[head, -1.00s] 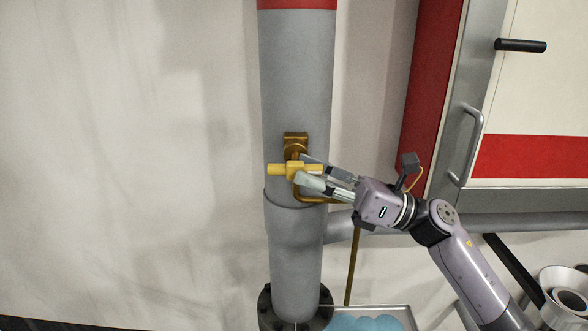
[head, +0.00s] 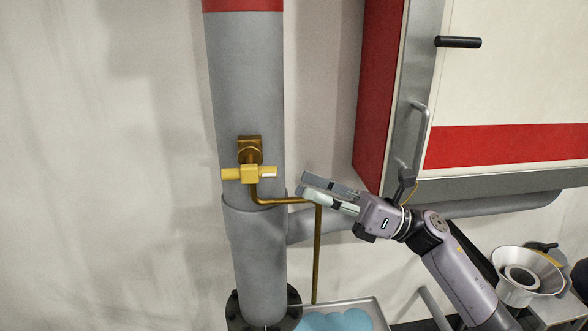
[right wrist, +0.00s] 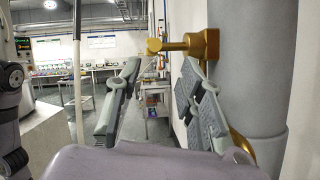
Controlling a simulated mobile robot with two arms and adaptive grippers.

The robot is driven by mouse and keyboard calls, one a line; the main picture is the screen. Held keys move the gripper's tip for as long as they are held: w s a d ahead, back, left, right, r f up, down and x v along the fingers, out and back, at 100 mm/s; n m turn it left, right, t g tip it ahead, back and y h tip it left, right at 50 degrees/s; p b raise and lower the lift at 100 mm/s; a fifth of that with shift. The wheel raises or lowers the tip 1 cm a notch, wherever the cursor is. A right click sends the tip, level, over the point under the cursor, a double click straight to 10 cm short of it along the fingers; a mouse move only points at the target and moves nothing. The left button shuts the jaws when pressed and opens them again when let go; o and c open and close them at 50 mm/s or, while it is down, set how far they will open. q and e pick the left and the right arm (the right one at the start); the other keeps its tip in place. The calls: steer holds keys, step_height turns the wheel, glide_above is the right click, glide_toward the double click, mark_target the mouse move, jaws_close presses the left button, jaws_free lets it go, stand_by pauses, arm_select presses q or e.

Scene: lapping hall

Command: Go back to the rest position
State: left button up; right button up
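My right gripper (head: 304,186) is in the head view, to the right of the grey pipe. In the right wrist view its two fingers (right wrist: 158,80) stand apart with nothing between them. A brass valve (head: 249,150) with a yellow T-shaped handle (head: 240,174) is on the pipe, left of the gripper and clear of it in the head view. The valve also shows beyond the fingers in the right wrist view (right wrist: 205,46). My left gripper is in neither view.
The grey pipe (head: 245,95) stands in front of a pale wall. A thin brass tube (head: 317,255) runs down toward a tray (head: 375,312) with blue contents. A red and white cabinet (head: 510,90) with a handle is at right. Metal funnels (head: 525,275) are at lower right.

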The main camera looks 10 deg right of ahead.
steer(key=w+d+f+m+t+h, duration=0.2)
steer(key=f+m+t+h, duration=0.25)
steer(key=m+t, duration=0.65)
steer(key=w+d+f+m+t+h, duration=0.3)
steer(key=m+t+h, duration=0.35)
steer(key=m, duration=0.75)
steer(key=s+d+f+m+g+h, duration=0.25)
steer(key=f+m+h, duration=0.25)
steer(key=f+m, duration=0.3)
steer(key=s+d+f+m+g+h, duration=0.25)
steer(key=f+m+h, duration=0.35)
steer(key=f, duration=0.3)
steer(key=s+f+m+g, duration=0.4)
steer(key=s+f+g, duration=0.3)
steer(key=s, duration=0.6)
steer(key=s+f+m+g, duration=0.45)
steer(key=s+f, duration=0.45)
steer(key=s, duration=0.5)
step_height(320, 180, down, 24)
steer(key=s+g+p, duration=0.1)
steer(key=g+p, duration=0.1)
steer(key=s+d+f+p, duration=0.1)
steer(key=s+f, duration=0.6)
steer(key=s, duration=0.1)
steer(key=s+d+f+p, duration=0.1)
steer(key=s+d+f, duration=0.1)
steer(key=s+f, duration=0.5)
steer(key=shift+s+d+f+g+h, duration=0.2)
steer(key=shift+s+d+g+h, duration=0.15)
steer(key=shift+s, duration=0.65)
